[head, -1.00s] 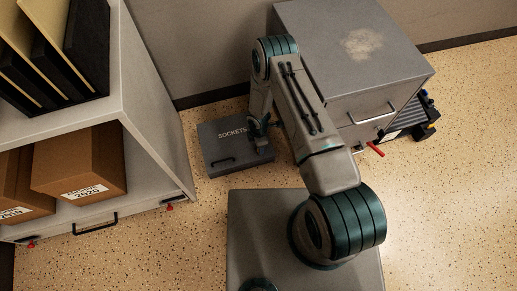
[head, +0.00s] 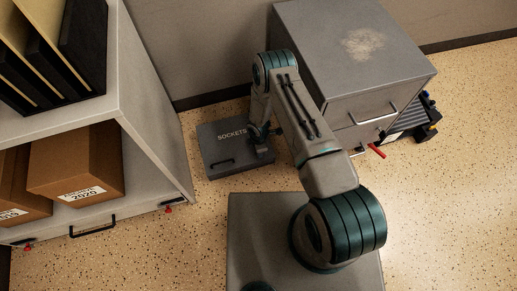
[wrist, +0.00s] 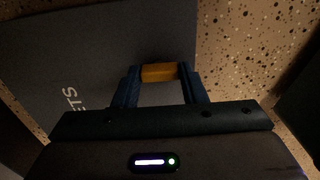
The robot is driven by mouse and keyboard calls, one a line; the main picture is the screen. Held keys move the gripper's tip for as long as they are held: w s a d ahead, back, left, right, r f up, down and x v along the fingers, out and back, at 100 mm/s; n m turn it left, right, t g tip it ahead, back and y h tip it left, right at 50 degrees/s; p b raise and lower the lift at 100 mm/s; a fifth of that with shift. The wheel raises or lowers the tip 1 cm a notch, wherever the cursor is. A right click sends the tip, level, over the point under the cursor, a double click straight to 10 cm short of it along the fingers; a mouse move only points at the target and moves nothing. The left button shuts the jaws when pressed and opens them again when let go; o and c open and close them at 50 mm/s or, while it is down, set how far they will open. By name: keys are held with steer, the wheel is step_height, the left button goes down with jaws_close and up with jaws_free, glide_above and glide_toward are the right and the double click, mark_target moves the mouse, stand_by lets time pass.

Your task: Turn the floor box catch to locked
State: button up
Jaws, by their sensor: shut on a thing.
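The dark grey floor box (head: 222,153), marked SOCKETS, lies on the floor in the head view, with a handle near its front left. My gripper (head: 260,147) is down at the right part of the box, and my arm and hand hide what it touches there. In the wrist view the box lid (wrist: 100,50) fills the upper left, with the letters ETS showing. My gripper (wrist: 159,80) is shut on the yellow-orange catch (wrist: 159,72), near the lid's right edge. The catch's lock marking is not visible.
A grey cabinet (head: 350,55) with a drawer and a red lever (head: 376,151) stands to the right of the box. A shelf unit (head: 150,120) with cartons and binders stands to the left. Speckled floor (head: 160,240) is clear in front.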

steer(key=shift+m, duration=0.3)
steer(key=m+b, duration=0.2)
steer(key=m, duration=0.1)
steer(key=shift+f+m, duration=0.1)
steer(key=shift+m, duration=0.2)
steer(key=m+b, duration=0.1)
steer(key=m, duration=0.3)
steer(key=shift+m, duration=0.3)
steer(key=m+b, duration=0.1)
steer(key=m, duration=0.3)
steer(key=shift+m+b, duration=0.75)
steer(key=shift+m, duration=1.75)
steer(key=o, duration=1)
